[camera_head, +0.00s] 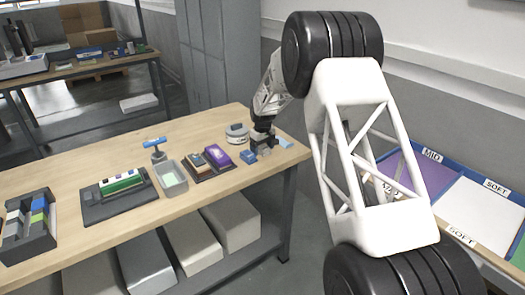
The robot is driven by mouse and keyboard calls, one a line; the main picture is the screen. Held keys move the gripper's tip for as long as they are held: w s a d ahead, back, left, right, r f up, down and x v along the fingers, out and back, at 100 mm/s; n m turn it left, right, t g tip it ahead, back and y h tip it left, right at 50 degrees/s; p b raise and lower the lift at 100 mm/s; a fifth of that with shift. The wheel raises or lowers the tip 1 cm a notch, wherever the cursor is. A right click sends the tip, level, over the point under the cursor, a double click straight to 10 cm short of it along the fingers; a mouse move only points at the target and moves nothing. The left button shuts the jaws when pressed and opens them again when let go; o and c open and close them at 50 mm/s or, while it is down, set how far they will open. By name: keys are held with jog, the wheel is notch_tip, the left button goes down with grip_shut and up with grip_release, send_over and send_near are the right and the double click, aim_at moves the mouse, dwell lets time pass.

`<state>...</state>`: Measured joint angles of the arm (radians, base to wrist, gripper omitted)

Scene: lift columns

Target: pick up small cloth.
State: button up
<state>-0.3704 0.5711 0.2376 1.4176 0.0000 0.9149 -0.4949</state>
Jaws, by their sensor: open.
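A small flat light-blue piece (284,143), which looks like the small cloth, lies at the right end of the wooden table. A darker blue item (248,156) lies to its left, nearer the front edge; at this size I cannot tell what it is. My gripper (262,146) points down between the two, low over the table. It is open, and nothing shows held in it. The fingertips are small and dark here, so I cannot tell whether they touch anything.
A round grey-white object (237,133) stands just left of my gripper. Further left are a dark tray with a purple item (217,154), a clear bin (172,187) and a blue-handled tool (155,144). Bare wooden tabletop (205,126) lies behind them.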

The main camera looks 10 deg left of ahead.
aim_at(262, 147)
dwell(0.4)
jog(key=c, duration=1)
jog(key=shift+r, duration=0.15)
jog(key=shift+r, duration=1.5)
jog(key=shift+s+d+r, duration=0.1)
jog(key=shift+s+r, duration=0.05)
jog(key=shift+s, duration=0.1)
jog(key=s+d, duration=0.2)
jog(key=s, duration=0.5)
jog(key=s+d+r, duration=0.1)
jog(key=s+d, duration=0.2)
jog(key=s, duration=0.4)
jog(key=shift+s+d+r, duration=0.25)
